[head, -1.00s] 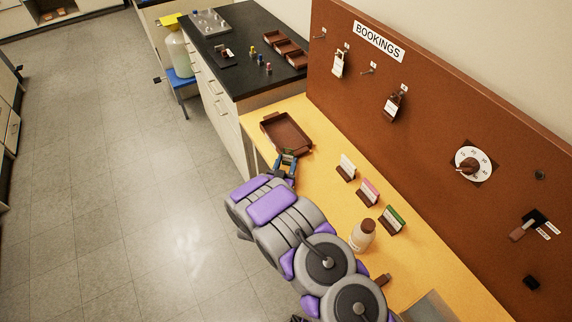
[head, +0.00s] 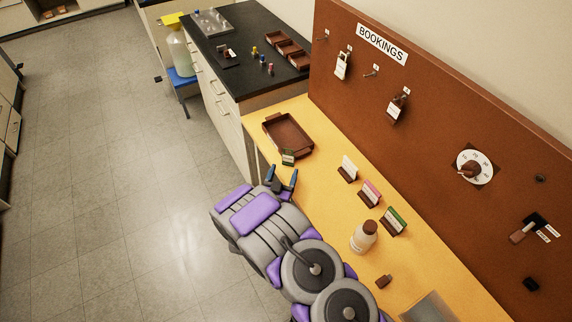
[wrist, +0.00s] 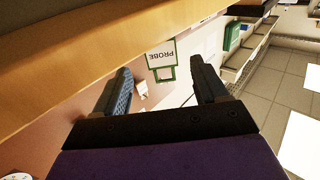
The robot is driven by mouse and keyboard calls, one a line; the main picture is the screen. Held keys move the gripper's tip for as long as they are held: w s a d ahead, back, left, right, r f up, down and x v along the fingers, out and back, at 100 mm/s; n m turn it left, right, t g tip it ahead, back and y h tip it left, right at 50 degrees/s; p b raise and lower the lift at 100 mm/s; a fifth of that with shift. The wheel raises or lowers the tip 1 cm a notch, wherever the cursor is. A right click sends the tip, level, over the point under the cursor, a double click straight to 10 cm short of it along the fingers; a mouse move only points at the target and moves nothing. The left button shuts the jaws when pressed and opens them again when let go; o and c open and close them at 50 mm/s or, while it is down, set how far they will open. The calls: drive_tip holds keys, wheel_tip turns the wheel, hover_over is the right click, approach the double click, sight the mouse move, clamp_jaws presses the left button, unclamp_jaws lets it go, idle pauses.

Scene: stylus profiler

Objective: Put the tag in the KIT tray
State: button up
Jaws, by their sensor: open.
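The tag reads PROBE and has a green edge and a green loop; in the wrist view (wrist: 161,53) it lies ahead, between and beyond my fingers. No KIT lettering is readable.
Three card stands (head: 369,193) and a white bottle (head: 363,237) stand on the yellow table (head: 325,195). Tags hang on the brown BOOKINGS board (head: 440,110) at right. A black bench (head: 240,78) stands beyond the tray. The floor at left is clear.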

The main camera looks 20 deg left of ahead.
drive_tip(key=s+p, duration=0.1)
drive_tip(key=s, duration=0.6)
drive_tip(key=shift+s+d, duration=0.25)
drive_tip(key=shift+d, duration=0.2)
drive_tip(key=shift+w, duration=0.15)
